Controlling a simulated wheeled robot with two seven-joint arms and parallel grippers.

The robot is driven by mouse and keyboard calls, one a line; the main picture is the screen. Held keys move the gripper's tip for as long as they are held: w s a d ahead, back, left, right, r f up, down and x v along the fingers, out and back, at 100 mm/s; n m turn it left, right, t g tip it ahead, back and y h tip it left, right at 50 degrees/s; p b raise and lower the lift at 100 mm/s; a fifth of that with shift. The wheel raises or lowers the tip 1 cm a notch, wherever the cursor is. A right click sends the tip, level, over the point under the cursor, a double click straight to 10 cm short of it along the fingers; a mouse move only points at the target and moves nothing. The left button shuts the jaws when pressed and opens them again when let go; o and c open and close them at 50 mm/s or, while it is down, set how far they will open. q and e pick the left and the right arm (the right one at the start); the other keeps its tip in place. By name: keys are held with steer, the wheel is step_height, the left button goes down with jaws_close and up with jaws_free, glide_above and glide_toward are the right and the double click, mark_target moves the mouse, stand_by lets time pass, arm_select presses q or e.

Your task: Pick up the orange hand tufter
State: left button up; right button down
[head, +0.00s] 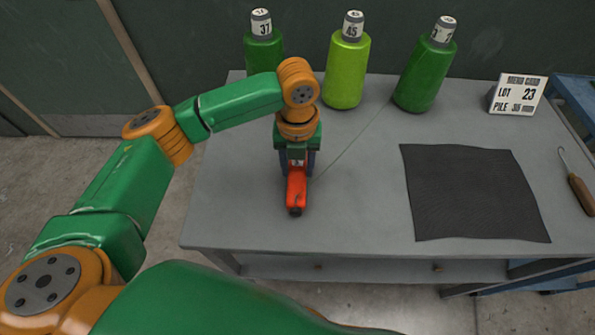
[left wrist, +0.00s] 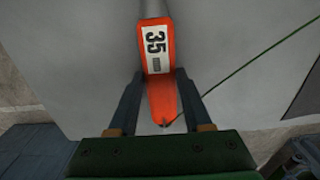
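The orange hand tufter (head: 296,190) is on the grey table, left of the dark cloth. It has a white label reading 35, clear in the left wrist view (left wrist: 158,85). My left gripper (head: 298,168) points down over it, one dark finger on each side. In the left wrist view the fingertips (left wrist: 160,72) lie close along both sides of the tufter. I cannot tell whether they press on it or whether a small gap is left. The gripper hides part of the tufter in the head view. My right gripper is not in view.
Green yarn cones (head: 347,72) stand along the table's back edge. A thin thread runs from the tufter toward the right cone (head: 424,72).

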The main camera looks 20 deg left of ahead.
arm_select(q)
jaws_close()
